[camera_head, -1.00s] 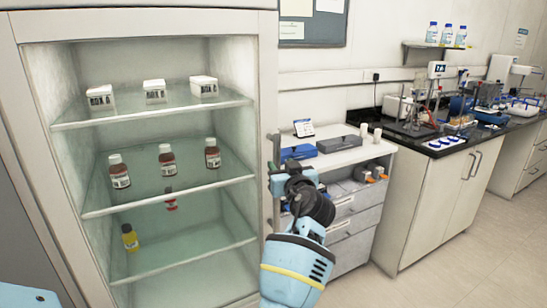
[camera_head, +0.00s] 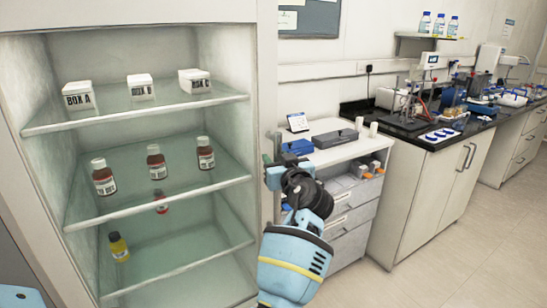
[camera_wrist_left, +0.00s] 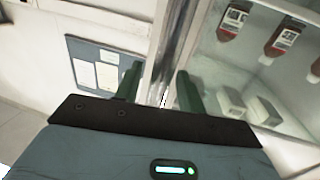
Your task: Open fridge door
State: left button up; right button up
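The fridge (camera_head: 265,120) is a tall pale cabinet filling the left of the head view, its shelves and contents in plain sight. I cannot tell whether clear glass covers its front. My left gripper (camera_head: 268,172) is at the right edge of the fridge front, about at middle-shelf height. In the left wrist view, its two dark green fingers (camera_wrist_left: 160,88) stand apart on either side of an upright, shiny metal edge or bar (camera_wrist_left: 164,70). I cannot tell whether they touch it. My right gripper is out of view.
White boxes (camera_head: 141,88), brown bottles (camera_head: 156,165) and a yellow bottle (camera_head: 119,247) stand on the fridge shelves. A drawer cart (camera_head: 345,225) is close behind my left gripper, with a lab bench (camera_head: 420,200) beyond. The floor (camera_head: 460,265) at the right is clear.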

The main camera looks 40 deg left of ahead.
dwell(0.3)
pick_arm(q)
grip_shut()
jog(key=shift+d, duration=0.1)
